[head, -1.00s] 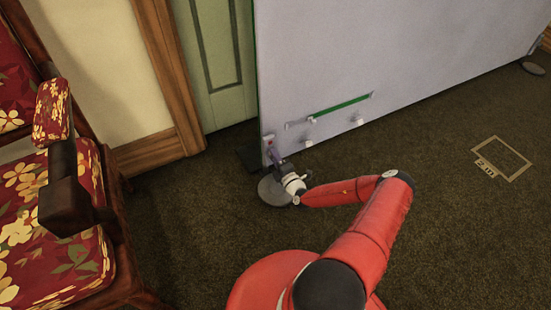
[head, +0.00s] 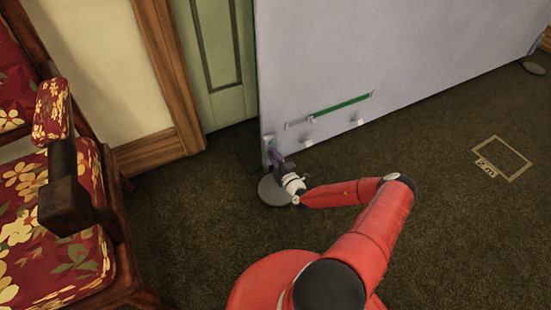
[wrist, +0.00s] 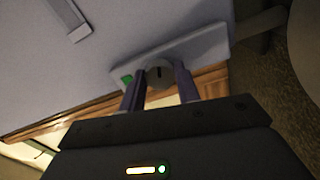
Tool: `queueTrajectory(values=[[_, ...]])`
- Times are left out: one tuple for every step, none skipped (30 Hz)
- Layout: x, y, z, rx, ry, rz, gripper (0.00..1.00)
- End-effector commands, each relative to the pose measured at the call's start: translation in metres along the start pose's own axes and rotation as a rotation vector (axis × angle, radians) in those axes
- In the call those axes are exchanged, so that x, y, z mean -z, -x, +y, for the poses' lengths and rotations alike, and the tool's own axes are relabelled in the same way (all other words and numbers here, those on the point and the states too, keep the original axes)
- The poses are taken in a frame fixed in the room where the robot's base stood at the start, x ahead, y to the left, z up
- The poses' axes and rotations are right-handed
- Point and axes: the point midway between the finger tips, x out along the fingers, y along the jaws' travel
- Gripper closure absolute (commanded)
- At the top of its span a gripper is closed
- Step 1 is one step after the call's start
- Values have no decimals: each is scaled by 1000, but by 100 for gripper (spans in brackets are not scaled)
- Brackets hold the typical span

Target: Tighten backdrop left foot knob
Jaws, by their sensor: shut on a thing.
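The backdrop (head: 400,55) is a large pale grey panel standing on the carpet. At its lower left corner is a pale plate (wrist: 205,48) with a small green mark (wrist: 127,79). The foot knob (wrist: 160,76), round and grey with a dark line, sits on this plate. My gripper (head: 274,157) reaches the plate from the front. In the wrist view its two dark purple fingers stand on either side of the knob, shut on it. In the head view the gripper hides the knob. The round grey left foot (head: 273,191) lies beneath my gripper.
A floral red armchair (head: 75,210) stands at the left. A green door (head: 215,60) is behind the panel's left edge. A green strip (head: 340,105) and small pale fittings are on the panel. Open carpet (head: 440,220) lies right, with a taped rectangle (head: 515,173).

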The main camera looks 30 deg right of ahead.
Motion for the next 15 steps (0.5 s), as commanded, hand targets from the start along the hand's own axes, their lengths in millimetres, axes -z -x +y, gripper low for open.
queueTrajectory(values=[[0,1,-1,2,0,0,91],[0,1,-1,2,0,0,64],[0,1,-1,2,0,0,59],[0,1,-1,2,0,0,55],[0,1,-1,2,0,0,51],[0,0,-1,2,0,0,46],[0,0,-1,2,0,0,46],[0,0,-1,1,1,0,46],[0,0,-1,1,1,0,46],[0,0,0,1,1,0,46],[0,0,0,1,1,0,46],[0,0,0,1,1,0,46],[0,0,0,1,1,0,46],[0,1,0,1,1,0,46],[0,2,0,1,1,0,46]])
